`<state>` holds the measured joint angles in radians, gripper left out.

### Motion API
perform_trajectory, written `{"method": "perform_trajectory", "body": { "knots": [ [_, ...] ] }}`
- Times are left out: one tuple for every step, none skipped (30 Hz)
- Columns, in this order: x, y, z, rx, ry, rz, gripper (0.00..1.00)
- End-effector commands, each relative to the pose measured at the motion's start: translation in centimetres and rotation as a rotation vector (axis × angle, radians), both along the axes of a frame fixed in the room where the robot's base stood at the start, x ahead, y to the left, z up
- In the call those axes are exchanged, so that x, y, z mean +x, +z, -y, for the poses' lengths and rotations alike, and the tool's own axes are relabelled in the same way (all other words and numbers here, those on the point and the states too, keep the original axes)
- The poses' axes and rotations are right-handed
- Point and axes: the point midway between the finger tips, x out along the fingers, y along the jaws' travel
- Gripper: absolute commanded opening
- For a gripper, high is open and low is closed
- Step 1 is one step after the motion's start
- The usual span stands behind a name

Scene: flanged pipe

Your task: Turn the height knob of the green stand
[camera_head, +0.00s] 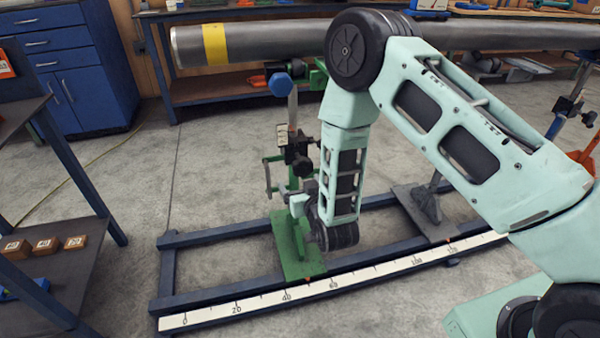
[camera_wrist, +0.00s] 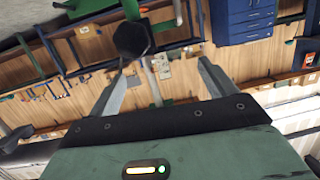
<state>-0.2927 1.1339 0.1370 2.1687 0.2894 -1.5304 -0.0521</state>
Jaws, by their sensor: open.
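The green stand (camera_head: 293,250) stands on the blue rail frame, under the left part of the pipe. A blue knob (camera_head: 281,84) sits near its top, and dark clamp parts (camera_head: 298,160) sit lower on its post. I cannot tell for sure which is the height knob. My gripper (camera_wrist: 162,67) is open, its two fingers apart with nothing gripped between them. In the wrist view a dark round knob (camera_wrist: 132,39) shows beyond the fingers, nearer the left one. In the head view my wrist is low beside the stand, and my fingers are hard to make out.
A long grey pipe (camera_head: 270,45) with a yellow band runs across the back. A numbered scale (camera_head: 235,307) lies along the frame's front. A grey stand base (camera_head: 425,210) is to the right. A shelf with small blocks (camera_head: 45,244) is at left. Bare floor lies left of the frame.

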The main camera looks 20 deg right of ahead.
Motion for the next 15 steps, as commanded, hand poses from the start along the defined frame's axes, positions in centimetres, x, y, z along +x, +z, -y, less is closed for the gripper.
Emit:
{"method": "perform_trajectory", "body": {
  "knots": [
    [-0.3,-2.5,1.2,-0.019,-0.024,0.048,0.84],
    [-0.4,-3.1,1.7,-0.028,-0.034,0.08,0.84],
    [-0.6,-3.7,2.4,-0.039,-0.045,0.117,0.84],
    [-0.8,-4.0,2.8,-0.047,-0.053,0.142,0.84],
    [-0.9,-4.3,3.1,-0.053,-0.057,0.163,0.84],
    [-1.1,-4.6,3.5,-0.06,-0.063,0.186,0.84],
    [-1.2,-4.7,3.7,-0.065,-0.066,0.202,0.84],
    [-1.3,-4.8,3.8,-0.068,-0.069,0.211,0.84],
    [-1.3,-4.8,3.9,-0.07,-0.071,0.222,0.84],
    [-1.2,-4.8,4.0,-0.072,-0.073,0.228,0.84],
    [-1.1,-4.8,4.0,-0.072,-0.073,0.23,0.84],
    [-0.8,-4.7,4.0,-0.073,-0.074,0.233,0.84],
    [-0.5,-4.7,4.0,-0.072,-0.074,0.233,0.84],
    [-0.2,-4.7,4.0,-0.072,-0.074,0.234,0.84],
    [0.4,-4.7,4.0,-0.072,-0.074,0.233,0.84]
  ]
}}
